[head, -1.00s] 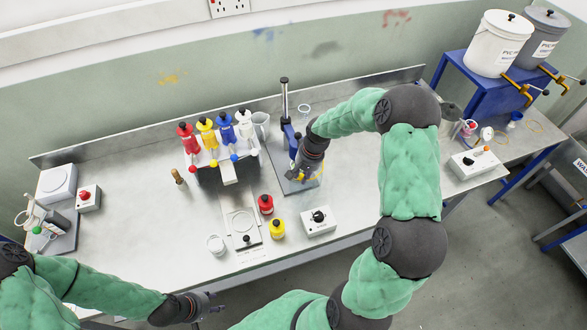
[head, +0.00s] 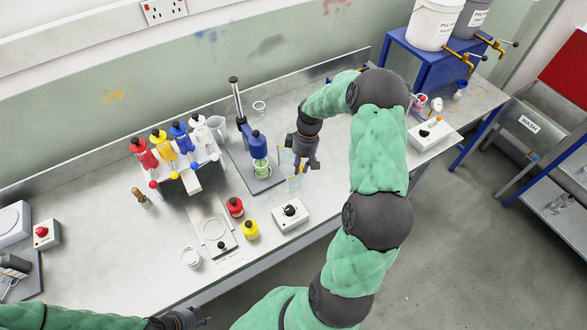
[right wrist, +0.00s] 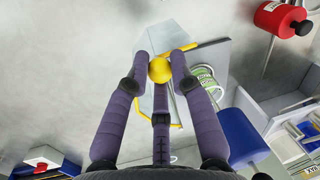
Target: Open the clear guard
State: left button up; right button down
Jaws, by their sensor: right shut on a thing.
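The clear guard (head: 287,160) is a see-through panel with yellow edging. It stands swung out to the right of the blue mixer head (head: 257,145), and a beaker with green contents (head: 260,168) under that head is exposed. My right gripper (head: 299,171) is at the guard's free side. In the right wrist view, my right gripper (right wrist: 160,65) is shut on the guard's yellow knob (right wrist: 160,70), and the clear panel (right wrist: 147,102) shows behind the fingers. My left gripper (head: 202,321) is at the bottom edge, partly cut off; its jaws are unclear.
A control box with a black knob (head: 290,214) stands just in front of the guard. Red (head: 235,206) and yellow (head: 250,229) bottles stand left of it. A rack with several coloured bottles (head: 183,168) is further left. The bench right of the guard is mostly clear.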

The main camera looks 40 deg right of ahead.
jog(key=shift+s+d+n, duration=0.1)
jog(key=shift+d+n, duration=0.3)
jog(key=shift+d, duration=0.15)
jog(key=c, duration=1.1)
grip_release()
jog(key=r, duration=0.4)
jog(key=d+r, duration=0.1)
jog(key=r, duration=0.3)
jog(key=d+r, duration=0.1)
jog(key=r, duration=0.2)
jog(key=shift+w+d+r, duration=0.15)
jog(key=shift+w+r, duration=0.1)
jog(key=shift+r, duration=0.15)
jog(key=shift+f, duration=0.1)
